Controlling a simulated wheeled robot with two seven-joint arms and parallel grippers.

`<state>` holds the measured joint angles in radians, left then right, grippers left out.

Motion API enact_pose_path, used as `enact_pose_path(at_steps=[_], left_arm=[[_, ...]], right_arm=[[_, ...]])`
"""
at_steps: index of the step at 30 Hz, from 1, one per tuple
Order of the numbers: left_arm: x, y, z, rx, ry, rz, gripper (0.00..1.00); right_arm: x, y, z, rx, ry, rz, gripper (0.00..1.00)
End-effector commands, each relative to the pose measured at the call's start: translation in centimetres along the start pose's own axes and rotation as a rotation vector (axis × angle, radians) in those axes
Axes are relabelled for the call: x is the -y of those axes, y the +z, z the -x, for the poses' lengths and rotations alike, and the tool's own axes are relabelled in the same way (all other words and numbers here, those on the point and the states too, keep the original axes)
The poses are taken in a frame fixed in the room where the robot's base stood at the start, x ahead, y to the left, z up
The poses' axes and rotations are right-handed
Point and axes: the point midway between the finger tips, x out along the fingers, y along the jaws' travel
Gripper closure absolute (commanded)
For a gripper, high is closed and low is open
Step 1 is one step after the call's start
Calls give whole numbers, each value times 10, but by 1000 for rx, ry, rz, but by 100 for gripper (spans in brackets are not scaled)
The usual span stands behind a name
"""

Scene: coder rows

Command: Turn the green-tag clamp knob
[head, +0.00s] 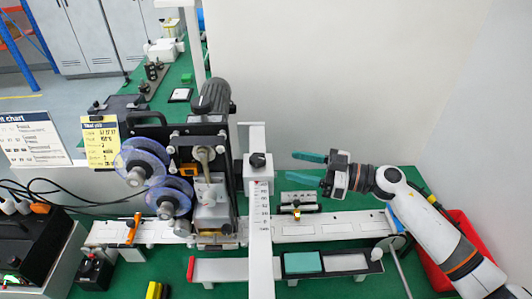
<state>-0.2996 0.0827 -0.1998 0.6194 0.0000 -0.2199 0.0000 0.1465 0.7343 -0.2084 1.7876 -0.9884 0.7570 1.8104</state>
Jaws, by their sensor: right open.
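My right gripper (290,165) reaches in from the right. Its two teal fingers are spread apart and point left, with nothing between them. A black knob (258,160) sits on a white bracket on the upright post, just left of the fingertips and apart from them. I cannot make out a green tag on it. A small fixture with an orange part (296,207) stands on the white rail below the gripper; no green tag is clear there either. My left gripper is not in view.
The coder machine (212,150) with two blue-purple reels (145,160) stands left of the white post (260,220). A black tray with a teal pad (303,262) lies in front of the rail (335,225). A red bin (462,228) is at the right, and a wall stands behind.

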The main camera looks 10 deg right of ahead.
Motion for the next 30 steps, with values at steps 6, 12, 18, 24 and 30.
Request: enact_pose_path(at_steps=[6,12,18,24,30], left_arm=[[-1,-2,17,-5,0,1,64],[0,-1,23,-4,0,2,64],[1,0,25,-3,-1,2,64],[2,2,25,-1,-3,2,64],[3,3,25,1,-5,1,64]], right_arm=[[0,4,-47,5,1,-1,44],[0,2,-78,3,1,-3,44],[0,1,-90,1,2,-2,44],[0,0,-91,0,2,-1,44],[0,0,-91,0,2,-1,66]])
